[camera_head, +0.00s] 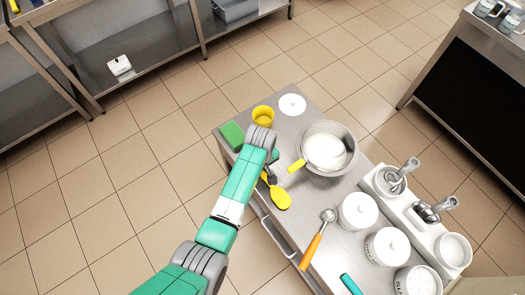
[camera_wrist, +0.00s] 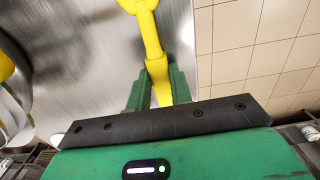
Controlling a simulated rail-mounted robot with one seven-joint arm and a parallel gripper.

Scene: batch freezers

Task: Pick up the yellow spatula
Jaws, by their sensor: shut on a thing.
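The yellow spatula (camera_head: 281,198) shows in the head view at the left edge of the steel worktable, its wide end toward the bottom right. In the wrist view the yellow spatula (camera_wrist: 157,70) runs up from between the green fingers of my gripper (camera_wrist: 159,90), which is shut on it. In the head view my gripper (camera_head: 268,174) is mostly hidden behind my arm. I cannot tell whether the spatula touches the table.
On the steel worktable (camera_head: 330,205), a steel pot (camera_head: 351,150) with a yellow handle (camera_head: 297,165) stands to the right. A yellow cup (camera_head: 263,112) and green sponge (camera_head: 232,135) lie beyond.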

